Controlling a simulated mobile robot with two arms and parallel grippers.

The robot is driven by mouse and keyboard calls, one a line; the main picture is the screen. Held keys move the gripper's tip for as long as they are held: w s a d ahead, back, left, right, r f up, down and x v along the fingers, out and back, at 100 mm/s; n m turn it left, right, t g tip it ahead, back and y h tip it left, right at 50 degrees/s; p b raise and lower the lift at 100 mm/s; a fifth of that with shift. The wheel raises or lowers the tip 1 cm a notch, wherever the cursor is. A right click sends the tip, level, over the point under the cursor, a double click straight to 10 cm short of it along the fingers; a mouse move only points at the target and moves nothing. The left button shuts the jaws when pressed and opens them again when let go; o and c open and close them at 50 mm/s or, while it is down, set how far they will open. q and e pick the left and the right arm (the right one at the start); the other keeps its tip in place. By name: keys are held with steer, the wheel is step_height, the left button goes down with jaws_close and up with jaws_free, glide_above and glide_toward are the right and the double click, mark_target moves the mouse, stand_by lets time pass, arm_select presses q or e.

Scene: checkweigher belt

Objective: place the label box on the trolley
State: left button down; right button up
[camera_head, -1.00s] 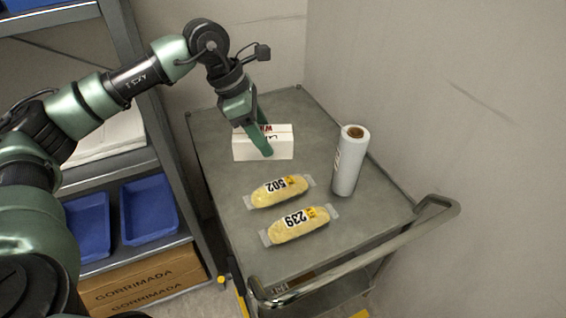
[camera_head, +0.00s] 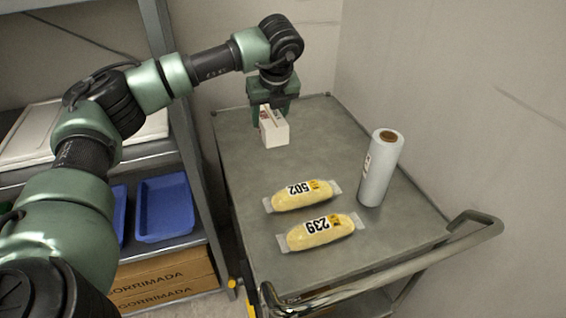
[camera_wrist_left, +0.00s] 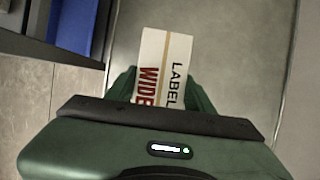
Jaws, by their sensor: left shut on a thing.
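The label box (camera_head: 274,132) is a small white carton with red and black print. It is at the far left part of the grey trolley top (camera_head: 240,175). In the left wrist view the box (camera_wrist_left: 163,62) reads "LABEL" and "WIDE" and sits between the two green fingers of the gripper (camera_wrist_left: 160,92). I cannot tell whether the box's underside touches the trolley top. My right gripper is not in view.
Two yellow packs, marked 502 (camera_head: 303,195) and 239 (camera_head: 321,231), lie on the trolley's near half. A white film roll (camera_head: 379,168) stands upright to their right. The trolley's handle (camera_head: 400,262) is at the near edge. A shelf with a blue tray (camera_head: 165,208) stands left.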

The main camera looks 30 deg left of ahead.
mark_target(275, 142)
arm_select(q)
step_height(275, 142, down, 11)
steer(key=shift+f+p, duration=0.15)
steer(key=shift+p, duration=0.5)
steer(key=shift+f, duration=2.35)
steer(key=c, duration=0.6)
jaws_free()
steer(key=b+v, duration=0.1)
steer(key=v, duration=1.1)
steer(key=shift+r, duration=0.1)
